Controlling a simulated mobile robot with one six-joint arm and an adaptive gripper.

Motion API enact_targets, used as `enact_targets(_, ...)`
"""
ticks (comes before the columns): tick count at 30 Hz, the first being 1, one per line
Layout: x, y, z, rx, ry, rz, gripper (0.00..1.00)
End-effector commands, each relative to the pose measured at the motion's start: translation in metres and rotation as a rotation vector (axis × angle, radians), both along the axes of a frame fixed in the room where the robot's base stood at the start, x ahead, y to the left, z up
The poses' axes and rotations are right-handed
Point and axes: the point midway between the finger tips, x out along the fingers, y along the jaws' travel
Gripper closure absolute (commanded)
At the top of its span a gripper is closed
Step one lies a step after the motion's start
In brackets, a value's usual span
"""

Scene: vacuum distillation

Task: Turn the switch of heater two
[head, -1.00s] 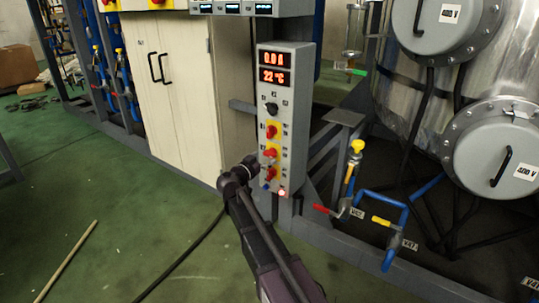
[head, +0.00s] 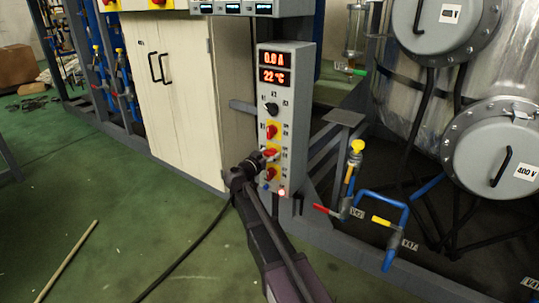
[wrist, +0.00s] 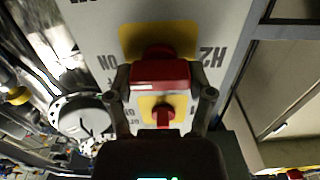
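The grey control panel (head: 296,100) stands upright and shows 0.0 A and 22 °C. It carries red rotary switches on yellow plates, one above another. The heater two switch (wrist: 160,74) is the red knob labelled H2, upside down in the wrist view; in the head view it is the middle red knob (head: 270,153). My gripper (wrist: 163,82) has one finger on each side of this knob. The fingers stand apart and look very close to its sides; firm contact cannot be made out. In the head view, my gripper (head: 259,159) is at the panel front, partly hiding the lower controls.
Another red switch (wrist: 164,114) sits close by on the panel, between my fingers' bases in the wrist view. A black knob (head: 271,109) is higher up. A cream cabinet (head: 170,90) is left, and blue pipes with valves (head: 385,200) are right. Green floor is open at left.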

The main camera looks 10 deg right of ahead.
Motion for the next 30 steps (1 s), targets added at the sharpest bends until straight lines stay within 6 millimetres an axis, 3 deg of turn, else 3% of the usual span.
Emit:
enact_targets(14, 0.0012, -0.0007, 0.0001, -0.045, 0.041, -0.001, 0.79)
enact_targets(30, 0.0026, 0.0005, -0.0002, -0.339, 0.313, -0.001, 0.79)
